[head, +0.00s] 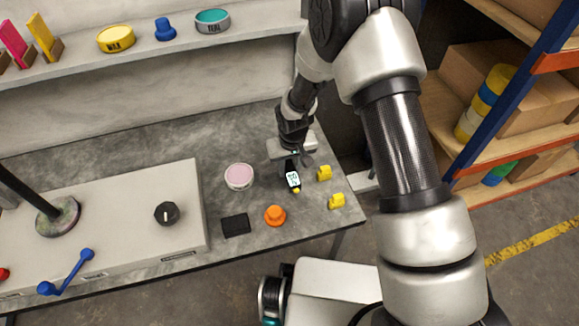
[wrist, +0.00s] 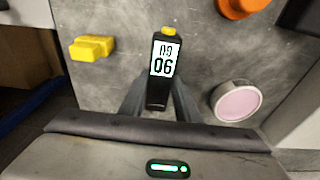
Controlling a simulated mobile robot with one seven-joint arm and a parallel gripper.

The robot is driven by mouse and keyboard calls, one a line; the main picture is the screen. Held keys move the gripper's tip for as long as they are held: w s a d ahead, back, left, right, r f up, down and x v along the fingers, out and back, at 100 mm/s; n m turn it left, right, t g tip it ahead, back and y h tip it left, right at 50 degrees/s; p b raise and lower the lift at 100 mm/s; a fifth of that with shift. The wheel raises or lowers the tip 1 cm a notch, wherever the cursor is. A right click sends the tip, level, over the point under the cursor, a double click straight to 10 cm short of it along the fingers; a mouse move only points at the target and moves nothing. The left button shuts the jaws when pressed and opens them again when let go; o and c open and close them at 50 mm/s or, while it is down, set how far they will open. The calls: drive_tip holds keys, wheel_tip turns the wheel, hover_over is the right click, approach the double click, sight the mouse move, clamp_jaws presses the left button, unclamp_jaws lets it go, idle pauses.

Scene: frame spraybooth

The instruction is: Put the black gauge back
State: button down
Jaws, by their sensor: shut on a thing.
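The black gauge (head: 292,180) has a lit white display and a yellow tip. In the wrist view the gauge (wrist: 161,80) lies between my fingers, its display facing the camera and reading what looks like two rows of digits. My gripper (head: 290,160) is shut on the gauge near the right end of the grey bench. The fingers of my gripper (wrist: 158,103) hide the sides of its lower part. I cannot tell whether the gauge touches the bench top. A flat black pad (head: 236,225) lies on the bench to the left, nearer the front edge.
A pink-topped round tin (head: 239,176), an orange knob-like piece (head: 275,215) and two yellow pieces (head: 324,173) (head: 337,201) stand around the gauge. A large grey box with a black dial (head: 166,213) fills the left. A shelf rack (head: 520,95) stands at right.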

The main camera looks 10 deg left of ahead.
drive_tip(key=shift+f+b, duration=0.45)
drive_tip(key=shift+f, duration=0.15)
drive_tip(key=c, duration=1.3)
unclamp_jaws()
drive_tip(key=shift+o, duration=0.2)
wheel_tip(320, 180, up, 17)
drive_tip(key=s+d+p, duration=0.1)
drive_tip(key=s+p, duration=0.1)
drive_tip(key=p, duration=0.2)
drive_tip(key=shift+s, duration=0.2)
drive_tip(key=shift+d+r, duration=0.1)
